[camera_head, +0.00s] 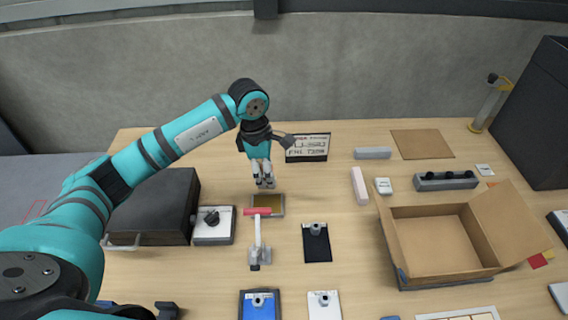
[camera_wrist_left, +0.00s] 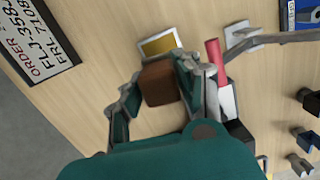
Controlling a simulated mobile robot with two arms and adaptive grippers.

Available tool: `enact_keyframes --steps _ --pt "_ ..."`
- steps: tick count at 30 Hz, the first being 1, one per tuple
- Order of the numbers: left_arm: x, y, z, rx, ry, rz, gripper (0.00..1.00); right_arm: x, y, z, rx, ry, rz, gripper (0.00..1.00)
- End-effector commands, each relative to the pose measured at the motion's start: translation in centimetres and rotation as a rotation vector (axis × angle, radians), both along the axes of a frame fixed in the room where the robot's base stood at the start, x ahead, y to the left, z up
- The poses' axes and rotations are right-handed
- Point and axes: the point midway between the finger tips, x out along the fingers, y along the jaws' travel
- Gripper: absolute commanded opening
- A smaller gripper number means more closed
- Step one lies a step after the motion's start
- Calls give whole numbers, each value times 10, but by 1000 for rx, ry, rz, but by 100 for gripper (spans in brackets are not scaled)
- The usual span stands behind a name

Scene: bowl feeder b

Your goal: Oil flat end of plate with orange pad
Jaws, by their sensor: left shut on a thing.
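My left gripper (camera_head: 264,183) points down over the table, just behind a small framed amber-yellow pad (camera_head: 268,200). In the left wrist view its fingers (camera_wrist_left: 157,90) are shut on a brown block (camera_wrist_left: 159,83). The framed pad (camera_wrist_left: 160,44) lies flat just beyond the block there, and the two look apart. In the head view the block cannot be made out between the fingers. I cannot tell which thing is the plate. A red-handled tool (camera_head: 257,211) lies just in front of the pad. My right gripper is not in view.
A black case (camera_head: 155,205) and a white box with a black knob (camera_head: 213,226) stand left of the pad. A printed order sign (camera_head: 307,148) stands behind it. A black plate with a grey knob (camera_head: 317,243) and an open cardboard box (camera_head: 440,244) are to the right.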

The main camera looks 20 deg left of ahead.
Motion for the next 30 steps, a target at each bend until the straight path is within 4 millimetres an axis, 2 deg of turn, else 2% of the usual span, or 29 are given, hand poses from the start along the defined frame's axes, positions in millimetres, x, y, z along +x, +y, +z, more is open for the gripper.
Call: enact_keyframes --steps 1,3,9,13,16,24,30 --pt "-1 1 -10 1 0 1 7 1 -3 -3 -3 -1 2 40" --pt "-1 1 -17 2 1 1 7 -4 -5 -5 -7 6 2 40" --pt "-1 1 -26 2 -2 -1 7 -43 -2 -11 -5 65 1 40" --pt "-1 1 -36 1 -1 -2 7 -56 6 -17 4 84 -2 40" --pt "-1 1 -47 1 -1 -2 7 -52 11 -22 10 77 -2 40" --pt "-1 1 -73 1 -1 -1 7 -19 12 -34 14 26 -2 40" --pt "-1 1 -80 2 -2 -2 7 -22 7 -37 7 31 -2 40"
